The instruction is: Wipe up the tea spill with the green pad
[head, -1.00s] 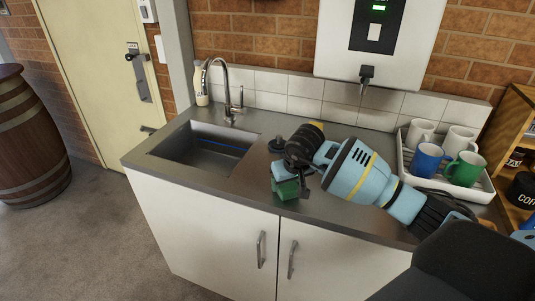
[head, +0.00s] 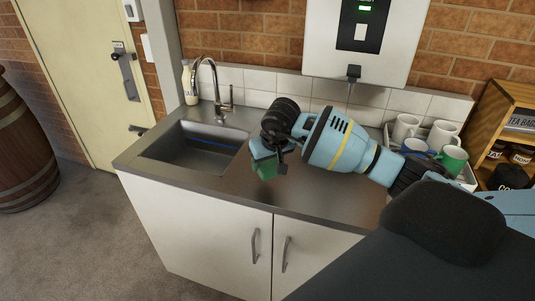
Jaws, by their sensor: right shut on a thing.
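The green pad (head: 264,166) is a small green block over the metal counter, just right of the sink. My right gripper (head: 270,152) is shut on it from above. The pad's lower edge looks close to the counter, but I cannot tell whether it touches. I cannot make out the tea spill; my right arm and gripper hide part of the counter. My left gripper is not in view.
The sink (head: 192,147) with its tap (head: 214,85) lies left of the pad. A white tray (head: 467,180) with several mugs stands at the right, partly behind my arm. A wooden shelf (head: 490,112) is at the far right. The counter's front strip is clear.

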